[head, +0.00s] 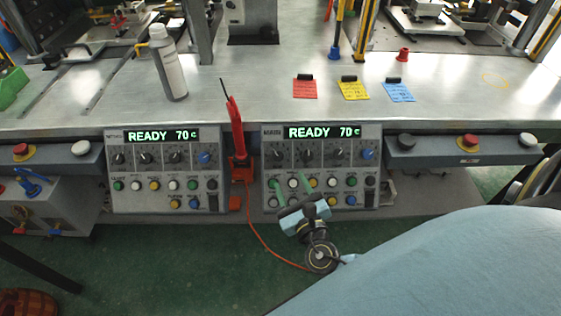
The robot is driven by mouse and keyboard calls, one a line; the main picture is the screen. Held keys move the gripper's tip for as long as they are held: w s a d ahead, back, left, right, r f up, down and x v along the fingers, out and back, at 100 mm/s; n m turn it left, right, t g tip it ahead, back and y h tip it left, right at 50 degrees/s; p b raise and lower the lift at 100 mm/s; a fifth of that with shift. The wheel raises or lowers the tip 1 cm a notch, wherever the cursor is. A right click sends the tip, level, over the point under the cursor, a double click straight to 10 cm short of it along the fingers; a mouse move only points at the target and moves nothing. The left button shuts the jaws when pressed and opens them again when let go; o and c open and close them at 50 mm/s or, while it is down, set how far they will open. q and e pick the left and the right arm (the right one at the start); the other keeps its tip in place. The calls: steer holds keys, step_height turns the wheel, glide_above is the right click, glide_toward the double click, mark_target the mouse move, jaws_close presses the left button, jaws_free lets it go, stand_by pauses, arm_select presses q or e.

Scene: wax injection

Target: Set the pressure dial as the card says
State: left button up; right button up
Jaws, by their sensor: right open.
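Two grey control panels stand below the table's front edge, the left panel (112,187) and the right panel (379,135). Each has a row of black dials and one blue dial; the right panel's blue dial (367,154) is at the row's right end. Dial labels and settings are too small to read, so I cannot tell which sets pressure. Red (305,90), yellow (355,91) and blue (399,93) cards lie on the table, their writing unreadable. My right gripper (285,183) is open and empty before the right panel's lower-left buttons, hiding some. My left gripper is out of view.
Both displays read READY 70 °C, including the right display (322,132). A red-handled tool (237,130) stands between the panels with an orange cable. A grey bottle (169,65) stands on the metal table (240,92). Red stop buttons (470,140) sit at the sides.

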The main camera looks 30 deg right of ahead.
mark_target(279, 158)
steer(key=x, duration=0.8)
steer(key=shift+w+b, duration=0.35)
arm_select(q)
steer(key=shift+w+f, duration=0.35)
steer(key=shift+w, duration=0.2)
arm_select(e)
steer(key=c, duration=0.9)
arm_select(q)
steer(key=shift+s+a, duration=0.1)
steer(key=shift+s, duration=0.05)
arm_select(e)
steer(key=shift+c, duration=0.3)
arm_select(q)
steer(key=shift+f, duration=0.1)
arm_select(e)
steer(key=shift+f, duration=0.1)
